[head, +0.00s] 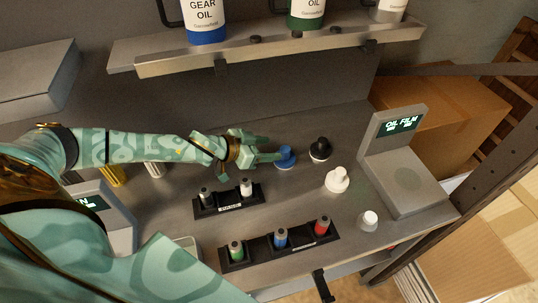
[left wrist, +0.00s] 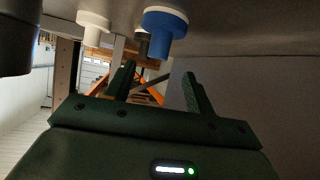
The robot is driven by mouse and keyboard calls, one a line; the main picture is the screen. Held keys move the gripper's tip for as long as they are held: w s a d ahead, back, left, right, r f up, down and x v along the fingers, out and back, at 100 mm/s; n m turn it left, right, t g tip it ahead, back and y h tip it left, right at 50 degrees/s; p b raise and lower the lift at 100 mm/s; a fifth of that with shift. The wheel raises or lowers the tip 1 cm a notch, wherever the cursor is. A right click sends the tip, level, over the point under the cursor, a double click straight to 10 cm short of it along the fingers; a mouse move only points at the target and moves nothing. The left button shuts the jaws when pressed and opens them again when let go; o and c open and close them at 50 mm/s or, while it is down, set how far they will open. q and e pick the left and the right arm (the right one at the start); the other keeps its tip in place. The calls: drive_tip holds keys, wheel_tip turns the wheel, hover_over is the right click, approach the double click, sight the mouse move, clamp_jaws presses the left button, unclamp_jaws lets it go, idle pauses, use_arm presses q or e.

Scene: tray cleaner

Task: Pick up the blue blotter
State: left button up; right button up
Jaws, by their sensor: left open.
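The blue blotter (head: 285,158) stands on the grey bench, a round blue base with a knob. My left gripper (head: 272,148) reaches in from the left, its open fingers close beside the blotter. In the left wrist view, which looks upside down, the blue blotter (left wrist: 165,20) appears at the top, beyond the open fingertips of the left gripper (left wrist: 159,75). Nothing shows between the fingers. I cannot tell whether a finger touches the blotter. My right gripper is not in view.
A black blotter (head: 320,149) stands just right of the blue one, and a white blotter (head: 337,180) stands nearer. Small bottles sit in black holders (head: 281,248) in front. An oil film device (head: 405,175) stands at right; a shelf (head: 270,48) overhangs behind.

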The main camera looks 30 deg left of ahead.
sight(281, 150)
use_arm(q)
drive_tip(key=b+x, duration=0.2)
drive_tip(key=x, duration=0.1)
drive_tip(key=b+x, duration=0.2)
drive_tip(key=x, duration=0.2)
drive_tip(key=shift+s+f, duration=0.2)
drive_tip(key=shift+f, duration=0.15)
drive_tip(key=shift+w+d, duration=0.1)
drive_tip(key=shift+w, duration=0.1)
drive_tip(key=shift+r, duration=0.1)
drive_tip(key=c, duration=1.1)
